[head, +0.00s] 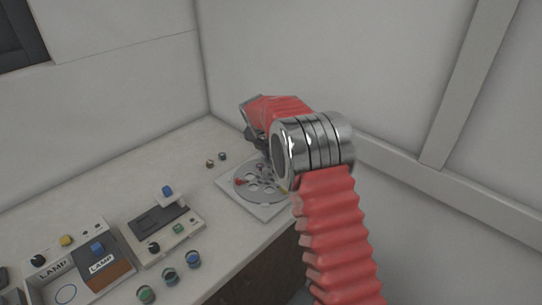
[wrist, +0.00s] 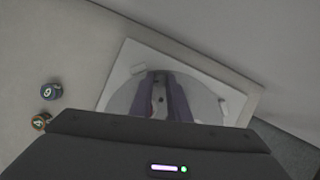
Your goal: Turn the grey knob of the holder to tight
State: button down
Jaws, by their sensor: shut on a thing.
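The holder is a pale square plate (head: 268,211) with a round grey disc that has several holes, at the back right of the bench. In the wrist view its plate (wrist: 118,75) and disc (wrist: 207,100) lie straight below my gripper (wrist: 160,98). The two dark fingers reach down over the middle of the disc and are shut on a narrow grey part between them, which looks like the grey knob (wrist: 160,90). Most of the knob is hidden by the fingers, and its tight mark cannot be made out. In the head view my arm hides the fingertips.
A small red-tipped part (head: 240,181) shows at the disc's left. Two small jars (head: 216,160) stand left of the holder. A control box (head: 152,221), lamp panels (head: 85,262) and several jars (head: 170,277) stand at the front left. Walls close off the back and right.

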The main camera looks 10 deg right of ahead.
jog(key=shift+a, duration=0.1)
jog(key=m, duration=0.2)
jog(key=m+g+h, duration=0.1)
jog(key=m, duration=0.1)
jog(key=m+g, duration=0.1)
jog(key=m, duration=0.1)
jog(key=shift+w+a+h, duration=0.1)
jog(key=shift+w+h, duration=0.15)
jog(key=shift+h, duration=0.05)
jog(key=shift+w+m+g, duration=0.15)
jog(key=shift+m+g, duration=0.65)
jog(key=shift+m, duration=1.6)
jog(key=shift+m+g, duration=0.4)
jog(key=shift+m, duration=0.4)
jog(key=c, duration=1.7)
grip_release()
jog(key=shift+o, duration=0.2)
